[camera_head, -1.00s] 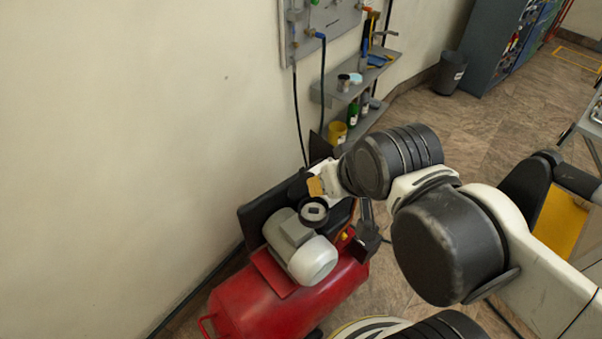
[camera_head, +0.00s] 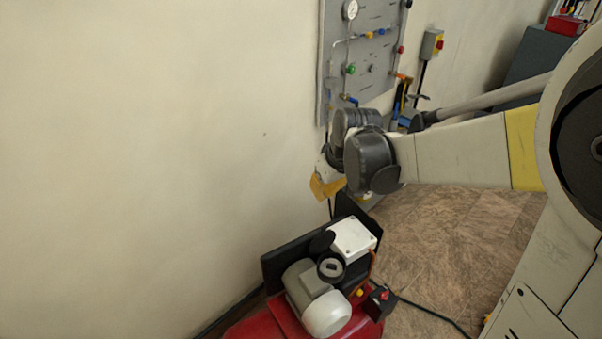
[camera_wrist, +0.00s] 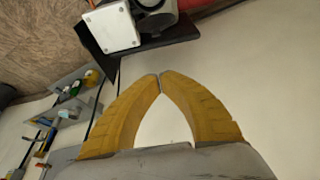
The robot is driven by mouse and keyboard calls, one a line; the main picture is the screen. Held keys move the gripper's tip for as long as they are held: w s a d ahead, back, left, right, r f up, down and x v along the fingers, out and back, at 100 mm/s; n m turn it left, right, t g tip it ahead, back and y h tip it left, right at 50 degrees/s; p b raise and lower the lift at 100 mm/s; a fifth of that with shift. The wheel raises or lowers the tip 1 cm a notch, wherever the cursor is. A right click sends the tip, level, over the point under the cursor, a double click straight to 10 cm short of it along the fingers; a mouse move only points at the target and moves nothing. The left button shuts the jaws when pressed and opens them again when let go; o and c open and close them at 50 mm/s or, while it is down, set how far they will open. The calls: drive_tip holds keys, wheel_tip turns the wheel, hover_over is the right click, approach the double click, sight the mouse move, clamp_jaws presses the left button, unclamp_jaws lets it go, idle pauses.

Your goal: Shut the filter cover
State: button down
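The filter (camera_head: 331,268) is a round black cup with a pale centre, on top of the compressor beside its grey motor. A black round flap that looks like the filter cover (camera_head: 321,242) stands raised at the cup's back edge, so the cup's top shows open. My gripper (camera_head: 322,190) is in the air above and behind the compressor, near the wall, apart from the cover. In the wrist view its yellow fingertips (camera_wrist: 160,75) meet with nothing between them. The filter cover cannot be made out in the wrist view.
The red compressor (camera_head: 262,328) carries a grey motor (camera_head: 318,298), a white box (camera_head: 353,238) and a small black switch box (camera_head: 379,304). A gauge panel (camera_head: 365,55) hangs on the wall behind my arm. Floor to the right is open, crossed by a cable.

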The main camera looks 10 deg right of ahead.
drive_tip(key=w+f, duration=0.1)
drive_tip(key=b, duration=0.3)
hover_over(322, 239)
drive_tip(key=w, duration=0.3)
wheel_tip(322, 239, down, 10)
drive_tip(key=shift+d+r, duration=0.15)
drive_tip(key=shift+d, duration=0.05)
drive_tip(key=shift+s, duration=0.15)
drive_tip(key=shift+s, duration=0.1)
